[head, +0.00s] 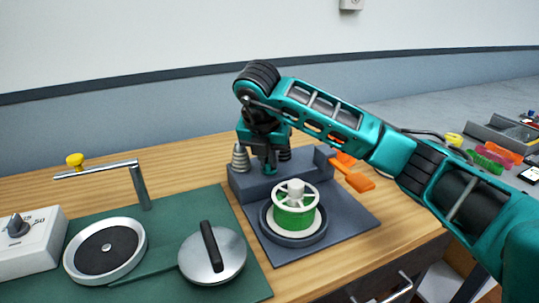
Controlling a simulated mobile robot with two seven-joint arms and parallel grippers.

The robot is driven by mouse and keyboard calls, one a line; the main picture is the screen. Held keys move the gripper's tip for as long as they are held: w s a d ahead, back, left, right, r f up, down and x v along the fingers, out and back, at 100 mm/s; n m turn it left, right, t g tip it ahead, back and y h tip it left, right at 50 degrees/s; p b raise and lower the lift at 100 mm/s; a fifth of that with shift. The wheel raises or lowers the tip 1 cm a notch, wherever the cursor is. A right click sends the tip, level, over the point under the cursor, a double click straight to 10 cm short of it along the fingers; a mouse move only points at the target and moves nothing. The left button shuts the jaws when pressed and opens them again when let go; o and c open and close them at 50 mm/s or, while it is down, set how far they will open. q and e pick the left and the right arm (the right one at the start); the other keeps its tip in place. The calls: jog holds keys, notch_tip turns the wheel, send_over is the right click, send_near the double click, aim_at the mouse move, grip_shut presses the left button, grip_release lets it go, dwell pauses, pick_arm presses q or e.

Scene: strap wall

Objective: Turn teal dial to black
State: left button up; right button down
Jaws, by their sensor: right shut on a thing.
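My right gripper (269,164) reaches down from the teal arm to the dark grey raised block at the back of the grey fixture (352,226). It is shut on a small teal piece, which looks like the teal dial (270,168). The fingers and wrist hide most of it, so its pointer and any black mark cannot be seen. Grey stepped cones (240,158) stand beside the gripper, one on each side. My left gripper is not in view.
A white spoked wheel on a green drum (295,216) sits in a round dish in front. On the green mat (175,222) are a pot lid (212,256), a round dish (105,250) and a metal post (140,185). A white box with a knob (28,240) is at left. An orange tool (352,176) lies right.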

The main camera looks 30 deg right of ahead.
jog(key=shift+m, duration=0.6)
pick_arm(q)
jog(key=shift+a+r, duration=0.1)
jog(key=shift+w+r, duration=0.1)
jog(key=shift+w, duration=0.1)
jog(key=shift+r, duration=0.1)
pick_arm(e)
jog(key=c, duration=1.2)
grip_release()
jog(key=shift+o, duration=0.2)
pick_arm(q)
jog(key=p, duration=0.2)
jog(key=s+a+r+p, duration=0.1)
jog(key=p, duration=0.1)
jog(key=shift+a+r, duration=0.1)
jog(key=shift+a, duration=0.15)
pick_arm(e)
jog(key=v, duration=1.3)
jog(key=shift+w+a+g, duration=0.25)
jog(key=shift+w+g, duration=0.05)
